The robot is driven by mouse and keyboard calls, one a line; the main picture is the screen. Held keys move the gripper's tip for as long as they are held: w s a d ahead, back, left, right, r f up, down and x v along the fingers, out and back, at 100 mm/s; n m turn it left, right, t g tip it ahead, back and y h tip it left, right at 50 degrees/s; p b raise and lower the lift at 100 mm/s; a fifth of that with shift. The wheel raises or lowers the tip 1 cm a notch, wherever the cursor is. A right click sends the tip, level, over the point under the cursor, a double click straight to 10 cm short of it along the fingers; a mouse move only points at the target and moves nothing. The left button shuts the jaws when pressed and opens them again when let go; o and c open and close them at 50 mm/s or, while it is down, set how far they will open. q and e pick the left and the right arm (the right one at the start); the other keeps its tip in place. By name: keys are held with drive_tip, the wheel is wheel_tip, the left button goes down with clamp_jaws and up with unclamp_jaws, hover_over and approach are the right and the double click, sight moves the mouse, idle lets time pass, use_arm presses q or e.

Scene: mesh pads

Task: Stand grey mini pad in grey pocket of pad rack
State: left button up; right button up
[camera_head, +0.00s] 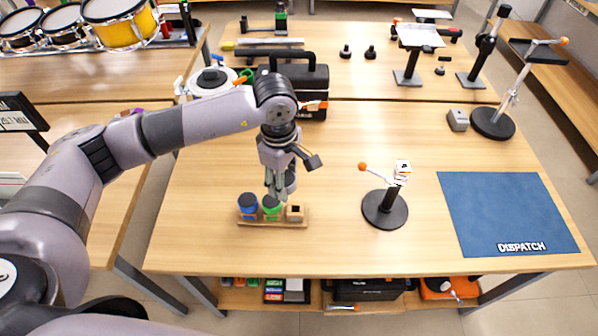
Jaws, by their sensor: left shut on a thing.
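The wooden pad rack (287,224) stands near the front of the table. A blue pad (248,205) is in its left pocket and a green pad (271,207) is in its middle pocket. The right pocket (295,212) looks empty, with a dark opening. My left gripper (279,192) points down just above the rack, behind the green pad and right pocket. It is shut on the grey mini pad (291,184), a dark grey round piece partly hidden by the fingers. The pad appears above the rack, apart from the right pocket. My right gripper is not in view.
A black-based stand (385,212) with an orange-knobbed arm is right of the rack. A blue dispatch mat (505,212) lies at the right. A black toolbox (305,88) and white round container (212,82) stand behind my arm. The table between rack and stand is clear.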

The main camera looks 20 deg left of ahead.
use_arm(q)
drive_tip(key=w+f+n, duration=0.1)
drive_tip(key=n, duration=0.2)
drive_tip(key=w+f+n+p, duration=0.1)
drive_tip(key=n, duration=0.2)
drive_tip(key=w+d+f+n+p, duration=0.1)
drive_tip(key=n, duration=0.2)
drive_tip(key=shift+w+f, duration=0.25)
drive_tip(key=shift+w, duration=0.05)
drive_tip(key=n, duration=0.1)
drive_tip(key=f+n, duration=0.1)
drive_tip(key=n, duration=0.1)
drive_tip(key=shift+w+f, duration=0.15)
drive_tip(key=shift+w, duration=0.2)
wheel_tip(320, 180, down, 6)
drive_tip(key=b, duration=0.5)
drive_tip(key=shift+b, duration=0.35)
drive_tip(key=shift+b, duration=0.45)
idle(1.0)
